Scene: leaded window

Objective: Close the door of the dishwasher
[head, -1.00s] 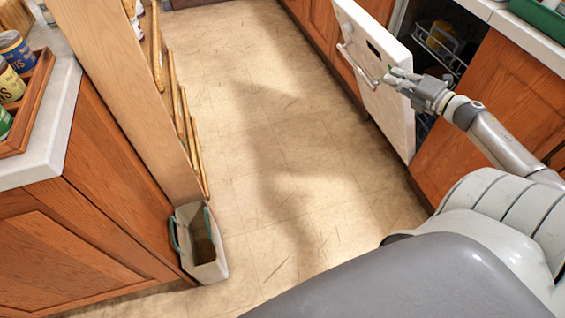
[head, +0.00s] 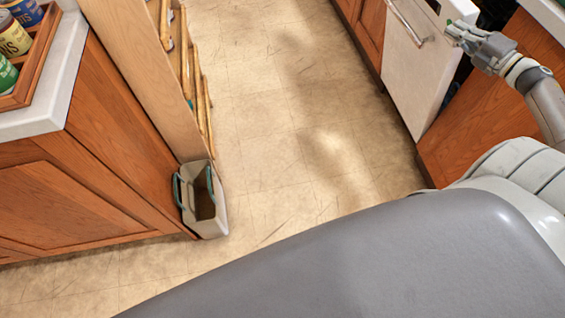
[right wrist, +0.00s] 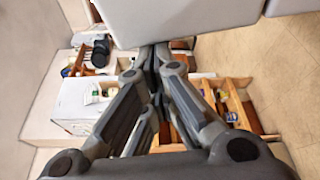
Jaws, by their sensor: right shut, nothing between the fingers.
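The white dishwasher door (head: 420,75) is at the top right in the head view, with a metal bar handle (head: 405,22) on its front. It stands nearly upright, with a dark gap behind its right edge. My right gripper (head: 452,30) is shut and empty at the upper right of the door, right of the handle. It looks close to the door's edge; I cannot tell whether it touches. In the right wrist view the fingers (right wrist: 152,55) are together, under a pale flat surface. My left gripper is not in view.
Wooden cabinets flank the dishwasher. At the left stands a wooden island (head: 100,150) with a tray of cans (head: 22,60) on top. A small bin (head: 205,205) with green handles sits at its corner. The tiled floor (head: 290,130) between is clear.

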